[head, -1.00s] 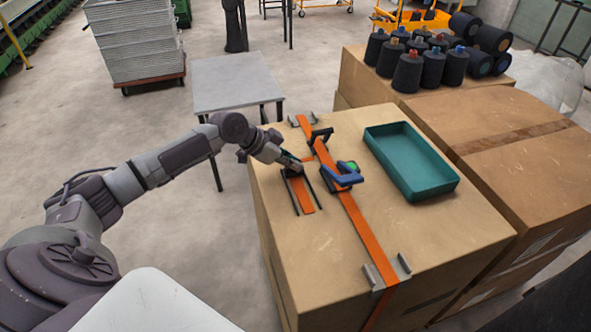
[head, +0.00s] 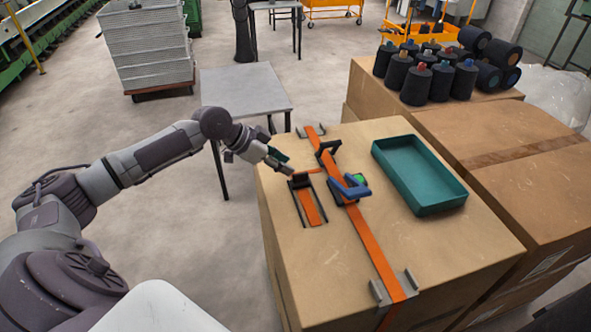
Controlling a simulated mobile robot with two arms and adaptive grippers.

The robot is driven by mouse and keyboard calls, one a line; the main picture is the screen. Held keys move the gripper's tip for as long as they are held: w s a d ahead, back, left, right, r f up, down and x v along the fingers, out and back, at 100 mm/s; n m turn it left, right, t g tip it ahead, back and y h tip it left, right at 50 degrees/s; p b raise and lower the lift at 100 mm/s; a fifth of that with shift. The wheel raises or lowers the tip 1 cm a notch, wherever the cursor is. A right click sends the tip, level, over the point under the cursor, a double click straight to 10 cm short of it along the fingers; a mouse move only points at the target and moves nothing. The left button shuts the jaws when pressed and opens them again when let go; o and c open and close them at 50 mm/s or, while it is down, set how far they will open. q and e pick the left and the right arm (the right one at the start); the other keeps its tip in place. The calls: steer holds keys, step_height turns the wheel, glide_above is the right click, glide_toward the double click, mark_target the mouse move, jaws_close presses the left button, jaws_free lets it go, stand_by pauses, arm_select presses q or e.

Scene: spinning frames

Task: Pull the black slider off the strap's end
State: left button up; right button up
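The black slider (head: 300,181) sits at the upper end of a short orange strap end (head: 311,207), which lies on the cardboard box between two thin dark rails. A thin orange stretch runs from beside the slider to the long orange strap (head: 369,241) across the box. My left gripper (head: 288,165) is just above and left of the slider in the head view; its two fingers look parted, with nothing seen between them. Whether a fingertip touches the slider is hard to tell. My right gripper is not in view.
A blue-and-green buckle (head: 351,189) and a black clip (head: 328,149) sit on the long strap. Grey metal brackets (head: 394,287) flank its near end. A teal tray (head: 419,175) stands on the right of the box (head: 440,247). Black yarn cones (head: 416,85) stand behind.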

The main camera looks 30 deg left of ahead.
arm_select(q)
steer(key=shift+v, duration=2.8)
